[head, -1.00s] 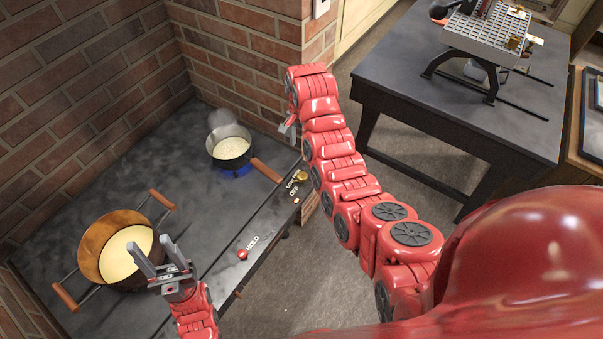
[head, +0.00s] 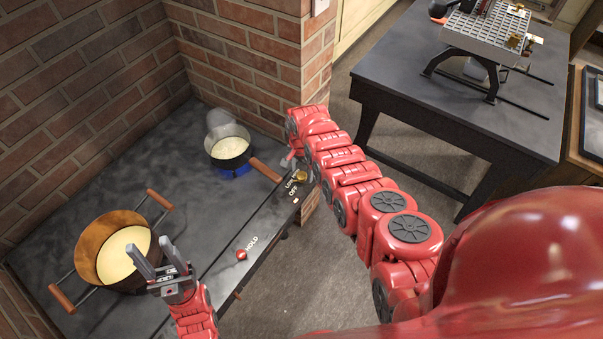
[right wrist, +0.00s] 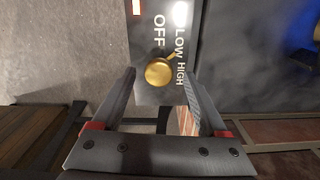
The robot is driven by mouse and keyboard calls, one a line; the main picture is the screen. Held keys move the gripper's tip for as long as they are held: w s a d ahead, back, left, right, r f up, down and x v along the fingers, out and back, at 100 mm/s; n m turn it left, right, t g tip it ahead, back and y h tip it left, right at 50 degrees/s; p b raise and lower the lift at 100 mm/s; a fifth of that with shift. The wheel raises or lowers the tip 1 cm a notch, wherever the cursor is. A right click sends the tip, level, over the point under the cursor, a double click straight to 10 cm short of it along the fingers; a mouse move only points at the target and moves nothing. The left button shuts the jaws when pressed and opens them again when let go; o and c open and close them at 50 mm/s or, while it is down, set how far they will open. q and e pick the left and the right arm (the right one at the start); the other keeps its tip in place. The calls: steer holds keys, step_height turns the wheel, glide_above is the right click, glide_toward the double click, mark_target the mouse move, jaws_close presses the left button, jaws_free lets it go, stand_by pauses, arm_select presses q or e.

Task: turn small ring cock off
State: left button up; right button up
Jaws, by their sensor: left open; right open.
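The small ring cock is a brass knob (head: 301,175) on the stove's front edge strip, beside the LOW and OFF lettering. In the right wrist view the brass knob (right wrist: 159,72) has a short lever pointing up and right, toward LOW and HIGH and away from OFF. A blue flame (head: 236,171) burns under the small pot (head: 229,158). My right gripper (head: 290,161) is open close to the knob; the right wrist view shows the knob ahead, between the lines of its two fingers. My left gripper (head: 154,257) is open and empty beside the large pot.
The large copper-coloured pot (head: 90,247) with side handles sits at the left of the stove top (head: 195,228). The small pot's wooden handle (head: 265,170) reaches toward the knob. A red knob (head: 241,254) marked HOLD is further along the strip. Brick walls stand behind.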

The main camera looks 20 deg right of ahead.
steer(key=shift+s+f, duration=0.1)
steer(key=shift+f, duration=0.35)
jaws_close()
